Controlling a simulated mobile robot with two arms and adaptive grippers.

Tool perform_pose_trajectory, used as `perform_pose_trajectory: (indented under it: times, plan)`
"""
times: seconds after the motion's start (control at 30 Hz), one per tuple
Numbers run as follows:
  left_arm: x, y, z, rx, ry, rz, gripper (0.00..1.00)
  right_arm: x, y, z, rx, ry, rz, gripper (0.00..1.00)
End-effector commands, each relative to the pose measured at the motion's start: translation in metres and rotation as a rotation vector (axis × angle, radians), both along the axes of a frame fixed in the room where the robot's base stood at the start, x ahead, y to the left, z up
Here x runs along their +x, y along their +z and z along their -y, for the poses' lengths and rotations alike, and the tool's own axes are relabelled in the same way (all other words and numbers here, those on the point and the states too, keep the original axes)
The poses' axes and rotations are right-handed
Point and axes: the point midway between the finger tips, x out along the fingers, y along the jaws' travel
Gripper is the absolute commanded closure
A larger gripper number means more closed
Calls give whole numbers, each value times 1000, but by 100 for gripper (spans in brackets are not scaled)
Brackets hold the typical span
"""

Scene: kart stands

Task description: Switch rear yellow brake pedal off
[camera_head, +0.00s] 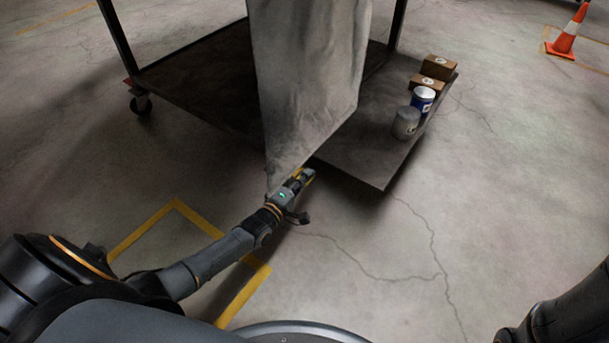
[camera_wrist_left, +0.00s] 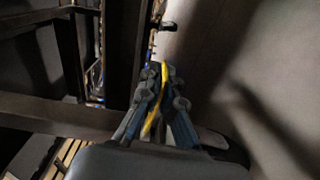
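The yellow brake pedal (camera_head: 298,172) shows as a small yellow bit at the low front corner of the cart, beside the hanging grey sheet. My left gripper (camera_head: 304,177) is right at it, low over the floor. In the left wrist view the yellow pedal (camera_wrist_left: 165,72) is a thin strip running between the two close-set fingers of my left gripper (camera_wrist_left: 163,78). The fingers look shut on it; their exact contact is hard to see. Most of the pedal is hidden by the fingers. My right gripper is out of view; only part of the right arm shows.
The dark cart deck (camera_head: 352,160) carries cardboard boxes (camera_head: 438,67), a blue can (camera_head: 422,99) and a grey can (camera_head: 405,122) at right. The grey sheet (camera_head: 310,75) hangs beside my gripper. A traffic cone (camera_head: 567,38) stands far right. The floor in front is clear.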

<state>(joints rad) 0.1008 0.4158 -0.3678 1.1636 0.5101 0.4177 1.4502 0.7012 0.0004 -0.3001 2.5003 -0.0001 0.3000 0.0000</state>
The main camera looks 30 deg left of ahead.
Motion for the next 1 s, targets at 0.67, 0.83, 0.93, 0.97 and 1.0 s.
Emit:
perform_pose_trajectory:
  times: [0.67, 0.83, 0.93, 0.97, 1.0]
  plan:
    - [0, 6, 0, -98, 0, -12, 73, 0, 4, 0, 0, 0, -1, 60]
    - [-1, 6, 0, -97, 0, -12, 73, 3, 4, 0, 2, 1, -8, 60]
    - [-7, 5, -1, -96, -1, -12, 73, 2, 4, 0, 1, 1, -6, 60]
    - [-10, 5, -2, -96, 0, -13, 73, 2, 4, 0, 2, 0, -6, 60]
    - [-16, 5, -2, -95, -1, -13, 73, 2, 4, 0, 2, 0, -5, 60]
